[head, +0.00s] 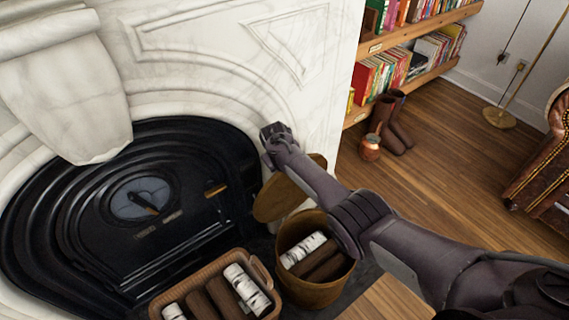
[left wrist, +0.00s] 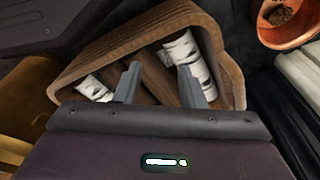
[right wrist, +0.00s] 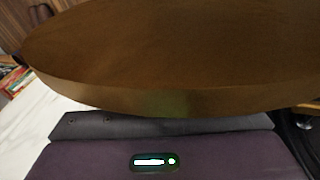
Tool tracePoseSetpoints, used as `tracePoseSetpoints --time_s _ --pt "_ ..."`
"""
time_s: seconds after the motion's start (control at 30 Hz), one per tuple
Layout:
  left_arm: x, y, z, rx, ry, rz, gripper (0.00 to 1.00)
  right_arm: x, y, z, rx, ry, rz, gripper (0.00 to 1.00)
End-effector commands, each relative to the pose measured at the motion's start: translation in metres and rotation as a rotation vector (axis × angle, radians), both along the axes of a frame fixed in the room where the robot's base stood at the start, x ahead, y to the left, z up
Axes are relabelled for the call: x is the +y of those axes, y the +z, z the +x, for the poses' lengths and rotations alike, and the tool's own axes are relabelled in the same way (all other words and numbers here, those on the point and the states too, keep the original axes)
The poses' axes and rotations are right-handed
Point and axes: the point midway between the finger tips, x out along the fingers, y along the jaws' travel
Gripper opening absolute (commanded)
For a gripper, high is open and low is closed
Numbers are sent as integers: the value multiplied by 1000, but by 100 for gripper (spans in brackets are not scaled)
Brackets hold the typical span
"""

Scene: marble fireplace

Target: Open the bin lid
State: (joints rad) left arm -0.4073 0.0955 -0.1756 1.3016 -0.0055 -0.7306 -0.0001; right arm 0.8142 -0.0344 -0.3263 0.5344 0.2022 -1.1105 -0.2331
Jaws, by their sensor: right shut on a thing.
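The round wooden bin lid (head: 277,200) stands up steeply at the back of the wooden bin (head: 310,293), leaving the bin's mouth uncovered. Birch and brown logs show inside. My right gripper (head: 274,134) is at the lid's upper edge, shut on it; in the right wrist view the lid (right wrist: 170,55) fills the space ahead and hides the fingertips. My left gripper (left wrist: 158,72) is open and empty, with its fingers in front of a log basket in the left wrist view; it is not seen in the head view.
The log basket (head: 157,308) stands left of the bin. The black fireplace (head: 75,235) and marble surround (head: 325,90) are behind. Boots (head: 380,118), a copper pot (head: 370,148) and a bookshelf (head: 415,40) are beyond. The wooden floor at right is partly clear.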

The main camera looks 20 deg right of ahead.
Motion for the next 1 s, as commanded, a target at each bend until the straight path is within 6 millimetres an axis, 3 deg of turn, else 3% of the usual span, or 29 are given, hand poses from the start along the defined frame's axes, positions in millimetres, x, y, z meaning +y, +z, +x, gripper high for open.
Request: tracePoseSetpoints --time_s 0.3,0.33,0.5,0.87,1.0 --pt "-1 0 -3 2 -1 -1 36 2 -1 0 -3 3 3 0" --pt "-1 0 -3 2 -1 -1 36 2 -1 0 -2 3 4 30" --pt "-1 0 -3 2 -1 -1 36 2 -1 0 -2 2 2 49" --pt "0 2 -3 -3 0 -2 36 3 5 -1 -2 3 0 49" --pt "5 -11 -16 2 5 1 36 6 18 -4 -2 4 0 49"
